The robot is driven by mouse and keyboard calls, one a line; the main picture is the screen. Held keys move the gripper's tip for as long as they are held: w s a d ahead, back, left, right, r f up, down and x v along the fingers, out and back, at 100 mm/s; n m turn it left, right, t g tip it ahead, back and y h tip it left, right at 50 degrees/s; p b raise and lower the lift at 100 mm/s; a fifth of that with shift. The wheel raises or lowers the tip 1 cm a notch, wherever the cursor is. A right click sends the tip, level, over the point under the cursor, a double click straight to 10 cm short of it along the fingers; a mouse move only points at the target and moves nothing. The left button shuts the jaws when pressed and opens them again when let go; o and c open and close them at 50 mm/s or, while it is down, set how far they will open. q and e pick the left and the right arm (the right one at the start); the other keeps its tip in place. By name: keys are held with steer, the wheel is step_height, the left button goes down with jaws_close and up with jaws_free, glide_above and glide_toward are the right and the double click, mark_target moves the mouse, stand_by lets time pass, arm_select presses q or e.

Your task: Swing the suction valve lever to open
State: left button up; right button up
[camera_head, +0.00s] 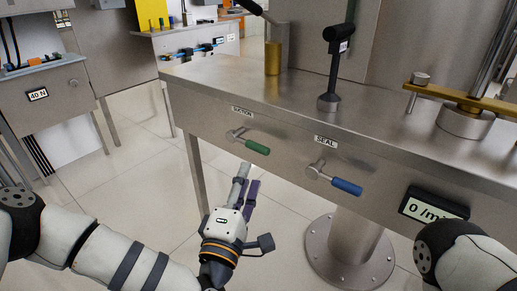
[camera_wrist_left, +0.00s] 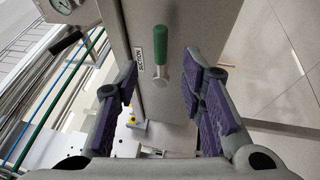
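The suction valve lever (camera_head: 257,147) has a green grip on a metal stem and sits on the bench's front panel under the "SUCTION" label (camera_head: 242,112). Its grip points right and slightly down. My left gripper (camera_head: 246,182) is just below and in front of the lever, apart from it. In the left wrist view the green lever (camera_wrist_left: 161,45) stands ahead, between and beyond the spread purple-padded fingers (camera_wrist_left: 160,80). The left gripper is open and empty. My right gripper is out of view; only part of that arm shows at bottom right.
A blue-gripped lever (camera_head: 347,187) under the "SEAL" label (camera_head: 326,141) is to the right. A display (camera_head: 433,206) is farther right. The bench (camera_head: 210,83) has a leg (camera_head: 197,170) at left; a round pedestal (camera_head: 348,250) stands below. Floor at left is clear.

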mark_target(257, 151)
arm_select(q)
steer(key=x, duration=1)
steer(key=shift+w, duration=0.1)
jaws_close()
